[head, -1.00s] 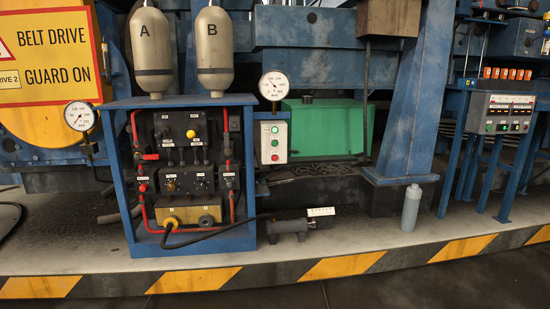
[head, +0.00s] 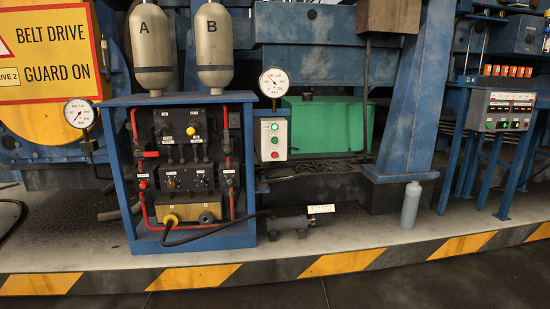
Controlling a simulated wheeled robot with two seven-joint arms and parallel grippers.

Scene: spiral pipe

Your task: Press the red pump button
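A small light-grey button box (head: 264,140) is mounted beside the right post of the blue hydraulic frame. A green button is at its top and a second greenish button or lamp sits in its middle. A red button (head: 275,155) is at the bottom of the box. Any lettering on the box is too small to read. Neither of my grippers is in the head view, and nothing covers the box.
The blue frame (head: 190,100) holds valve blocks, red pipes and a yellow block. Two beige cylinders, A (head: 151,55) and B (head: 214,55), stand on top. A gauge (head: 274,83) is above the box. A grey bottle (head: 411,205) stands right. The striped ledge runs in front.

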